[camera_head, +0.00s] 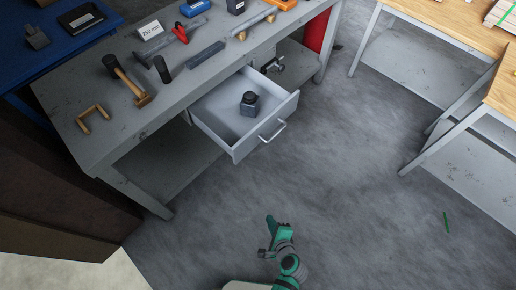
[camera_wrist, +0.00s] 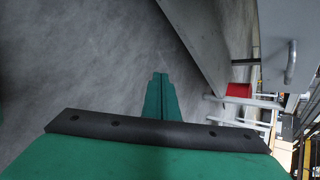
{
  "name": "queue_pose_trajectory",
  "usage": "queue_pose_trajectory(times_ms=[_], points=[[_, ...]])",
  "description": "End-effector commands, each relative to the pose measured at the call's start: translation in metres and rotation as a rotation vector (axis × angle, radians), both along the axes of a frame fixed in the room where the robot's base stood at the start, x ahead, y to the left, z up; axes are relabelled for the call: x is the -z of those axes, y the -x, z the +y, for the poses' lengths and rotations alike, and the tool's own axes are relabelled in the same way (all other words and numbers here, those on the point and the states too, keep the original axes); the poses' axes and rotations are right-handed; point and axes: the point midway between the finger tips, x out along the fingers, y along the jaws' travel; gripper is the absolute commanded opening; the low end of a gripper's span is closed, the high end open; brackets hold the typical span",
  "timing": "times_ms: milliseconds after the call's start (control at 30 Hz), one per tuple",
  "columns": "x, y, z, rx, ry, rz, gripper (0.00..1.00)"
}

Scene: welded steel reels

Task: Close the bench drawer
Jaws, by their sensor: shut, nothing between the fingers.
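The bench drawer (camera_head: 250,142) is pulled out from the grey steel bench (camera_head: 87,148). Its front carries a bar handle (camera_head: 272,132), and a small dark bottle (camera_head: 249,104) stands inside it. My green gripper (camera_head: 270,219) is low over the floor in front of the drawer, apart from it. In the wrist view its fingers (camera_wrist: 160,82) are together and empty. A grey front panel with a handle (camera_wrist: 291,62) shows at the upper right of the wrist view, clear of the fingers.
Tools, including a mallet (camera_head: 133,88), lie on the bench top. A wood-topped table (camera_head: 450,22) stands at the right. A blue-topped table (camera_head: 62,50) and a dark brown block (camera_head: 55,205) are at the left. The grey floor before the drawer is mostly clear.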

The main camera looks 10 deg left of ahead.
Motion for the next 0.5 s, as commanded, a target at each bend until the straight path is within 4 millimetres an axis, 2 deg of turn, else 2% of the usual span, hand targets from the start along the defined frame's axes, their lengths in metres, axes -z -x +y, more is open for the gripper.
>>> queue_pose_trajectory(times_ms=[33, 167, 300, 500], points=[[-0.001, -0.020, -0.001, 0.029, -0.102, 0.014, 0.00], [-0.014, -0.061, 0.003, 0.076, -0.396, 0.066, 0.00], [-0.048, -0.105, -0.001, 0.082, -0.700, 0.109, 0.00], [-0.109, -0.147, -0.017, 0.023, -1.033, 0.151, 0.00]])
